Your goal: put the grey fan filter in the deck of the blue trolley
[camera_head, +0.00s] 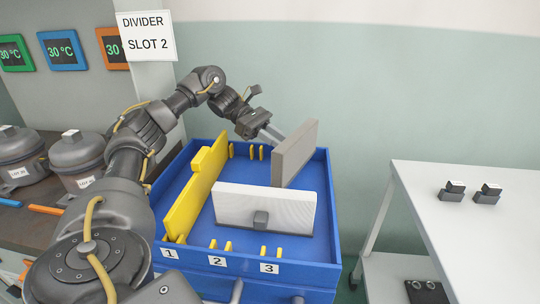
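The grey fan filter appears to be the grey rectangular panel (295,154) at the right rear of the blue trolley (325,215). It is turned at an angle to the deck; whether its lower edge touches the deck is unclear. My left gripper (272,133) reaches over the rear of the trolley, its two pale fingers meeting the panel's left side. The fingertips are partly hidden behind the panel, so their grip is unclear. A white panel (290,208) with a grey block on its face stands across the deck's front. My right gripper is out of view.
A yellow divider (190,208) stands along the deck's left, beside paired yellow pegs and labels 1, 2, 3. A sign (147,36) reads "DIVIDER SLOT 2". A white table (480,240) stands right. Compressors (78,154) sit on the left bench.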

